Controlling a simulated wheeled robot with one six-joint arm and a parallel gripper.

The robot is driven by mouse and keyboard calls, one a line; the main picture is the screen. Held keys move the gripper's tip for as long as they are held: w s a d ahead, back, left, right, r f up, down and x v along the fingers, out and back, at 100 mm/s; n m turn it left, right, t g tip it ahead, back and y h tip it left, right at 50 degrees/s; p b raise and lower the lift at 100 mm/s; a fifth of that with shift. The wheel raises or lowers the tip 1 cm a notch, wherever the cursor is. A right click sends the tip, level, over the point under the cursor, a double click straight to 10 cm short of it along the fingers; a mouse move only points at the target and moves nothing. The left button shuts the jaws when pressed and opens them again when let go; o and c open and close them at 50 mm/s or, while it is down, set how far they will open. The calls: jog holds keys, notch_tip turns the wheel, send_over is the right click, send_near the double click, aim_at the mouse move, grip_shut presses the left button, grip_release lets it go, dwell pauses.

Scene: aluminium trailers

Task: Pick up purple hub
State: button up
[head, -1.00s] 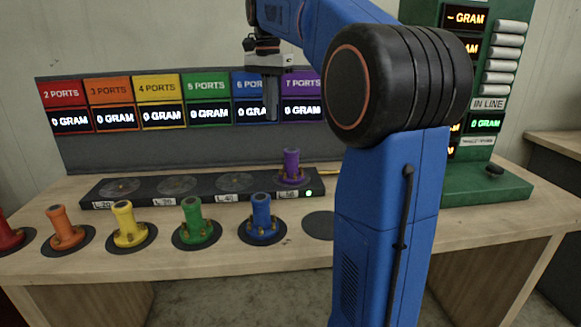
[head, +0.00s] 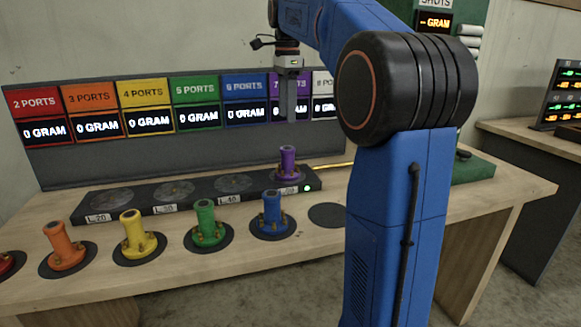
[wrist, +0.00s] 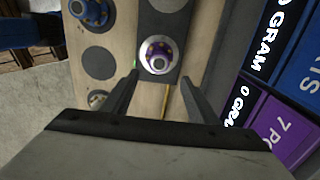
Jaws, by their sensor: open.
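The purple hub (head: 288,163) stands upright on the right end of the black scale bar (head: 130,200), on the pad by the L.50-like label and green light. In the wrist view the purple hub (wrist: 158,54) is seen from above, beyond and between my two fingertips. My gripper (head: 290,112) hangs pointing down above the hub, with a clear gap between them. In the wrist view my gripper (wrist: 158,88) is open, with nothing between its fingers.
Orange (head: 66,247), yellow (head: 138,234), green (head: 207,224) and blue (head: 272,215) hubs stand on round dark pads along the front of the bench. An empty pad (head: 328,215) lies right of the blue one. A panel of port displays (head: 147,120) rises behind the scale bar.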

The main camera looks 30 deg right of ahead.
aim_at(287, 159)
notch_tip(287, 159, down, 16)
jog(key=shift+s+r, duration=0.1)
dwell(0.6)
jog(key=shift+c, duration=0.6)
grip_shut()
